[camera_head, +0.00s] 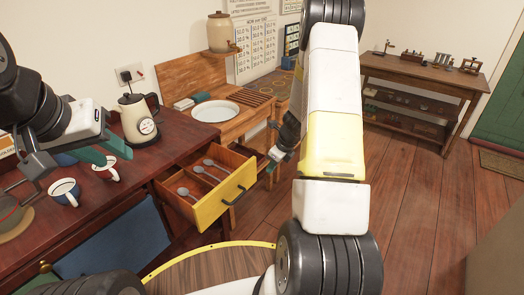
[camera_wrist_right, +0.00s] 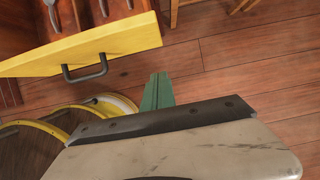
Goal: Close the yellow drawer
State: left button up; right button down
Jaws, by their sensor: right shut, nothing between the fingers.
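The yellow drawer (camera_head: 226,203) is pulled out from the dark red wooden desk and shows several spoons inside. Its dark handle (camera_head: 233,196) is on the yellow front. In the right wrist view the drawer front (camera_wrist_right: 110,45) and handle (camera_wrist_right: 85,69) are at the upper left. My right gripper (camera_head: 277,155) is beyond the drawer's right end in the head view. Its green fingers (camera_wrist_right: 157,88) are together and empty, to the right of the handle and apart from it in the wrist view. My left gripper (camera_head: 106,152) is over the desk, its green fingers spread, with nothing visible between them.
A plate (camera_head: 216,111) lies on the wooden counter behind. A side table (camera_head: 424,78) stands far right. Wooden floor (camera_head: 408,200) is clear between.

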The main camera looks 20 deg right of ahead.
jog(key=w+a+f, duration=0.3)
jog(key=w+f, duration=0.1)
jog(key=shift+w+a+f, duration=0.15)
jog(key=shift+w+a, duration=0.15)
